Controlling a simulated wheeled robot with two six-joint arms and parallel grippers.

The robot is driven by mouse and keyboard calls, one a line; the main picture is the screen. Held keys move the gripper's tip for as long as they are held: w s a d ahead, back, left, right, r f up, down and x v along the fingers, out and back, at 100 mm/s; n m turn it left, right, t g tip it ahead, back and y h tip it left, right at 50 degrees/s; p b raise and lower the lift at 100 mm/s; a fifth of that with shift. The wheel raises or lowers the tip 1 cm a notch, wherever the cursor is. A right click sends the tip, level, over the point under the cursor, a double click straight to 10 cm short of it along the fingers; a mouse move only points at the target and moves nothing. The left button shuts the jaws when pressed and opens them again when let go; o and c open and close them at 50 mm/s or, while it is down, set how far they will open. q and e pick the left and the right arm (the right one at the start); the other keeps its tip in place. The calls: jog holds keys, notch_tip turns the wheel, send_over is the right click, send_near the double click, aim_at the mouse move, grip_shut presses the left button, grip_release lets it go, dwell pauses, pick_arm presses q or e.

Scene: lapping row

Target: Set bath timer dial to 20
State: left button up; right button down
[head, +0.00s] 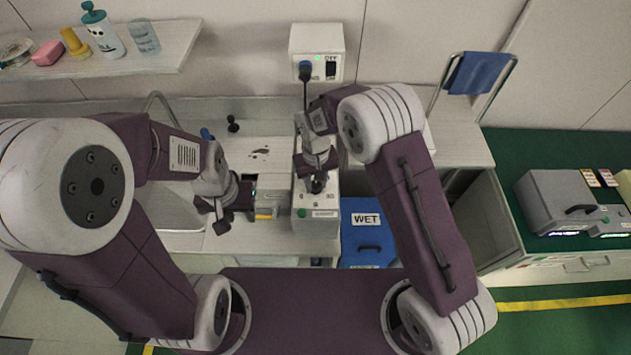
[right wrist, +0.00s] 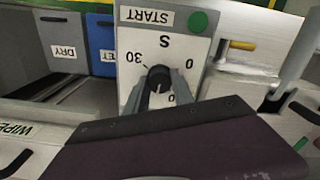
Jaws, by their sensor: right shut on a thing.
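The bath timer dial (right wrist: 158,78) is a black knob on a pale panel (right wrist: 190,62), seen upside down in the right wrist view. Marks "30", "S" and "0" stand around it; other marks are hidden by my fingers. The knob's exact pointer reading is too small to tell. My right gripper (right wrist: 160,84) is shut on the knob, one finger on each side. In the head view, my right gripper (head: 316,182) is over the top of the grey timer unit (head: 316,225). My left gripper (head: 222,213) is left of the unit; its jaw opening is unclear.
A green button (right wrist: 198,21) sits beside the "START" label. A wall box (head: 316,40) with an OFF switch and a blue plug is behind the unit. A blue "WET" bin (head: 368,240) stands to its right, a sink (head: 180,215) to its left.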

aim_at(316, 184)
jog(key=m, duration=0.6)
jog(key=shift+m, duration=0.4)
dwell(0.4)
jog(key=c, duration=1.1)
grip_release()
notch_tip(316, 184, up, 9)
jog(key=shift+r+b, duration=0.1)
jog(key=shift+b, duration=0.65)
